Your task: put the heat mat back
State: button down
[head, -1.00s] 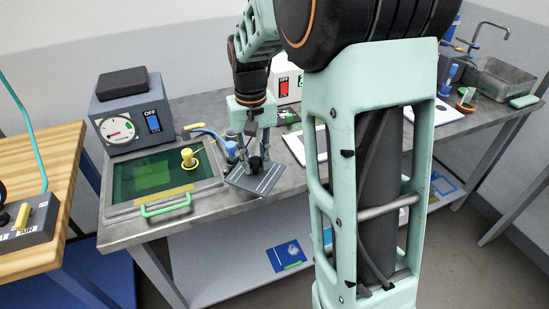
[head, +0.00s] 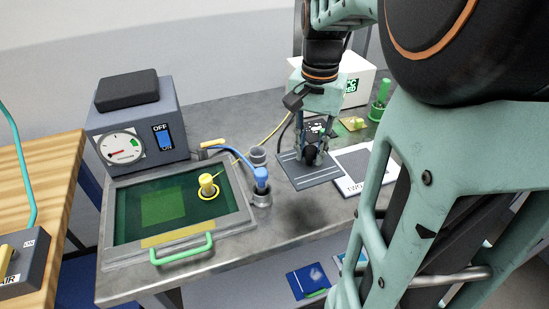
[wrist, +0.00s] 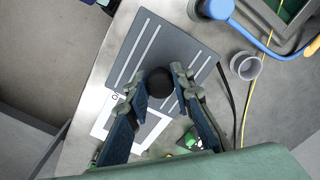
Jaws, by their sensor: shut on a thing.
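The heat mat (head: 296,176) is a flat dark grey plate with light stripes and a round black knob. My gripper (head: 311,152) is shut on the knob and holds the mat above the bench, as a shadow on the bench below suggests. In the wrist view my gripper (wrist: 160,90) has a finger on each side of the knob, and the mat (wrist: 178,48) spreads beyond the fingertips. A white-bordered sheet with a grey rectangle (head: 353,163) lies on the bench just right of the mat. In the wrist view the mat overlaps part of this sheet (wrist: 104,128).
A green-windowed framed bed (head: 135,205) with a yellow-knobbed fitting (head: 207,184) stands left. A blue-capped hose end (head: 261,176) and a grey cup (head: 258,155) stand between it and the mat. A white box (head: 352,82) and green item (head: 379,105) are behind.

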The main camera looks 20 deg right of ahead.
jog(key=shift+d+f, duration=0.1)
notch_tip(320, 180, down, 10)
jog(key=shift+r+b, duration=0.15)
jog(key=shift+b, duration=0.55)
jog(key=c, duration=1.7)
grip_release()
notch_tip(320, 180, up, 12)
jog(key=shift+r+p, duration=0.1)
jog(key=shift+p, duration=0.75)
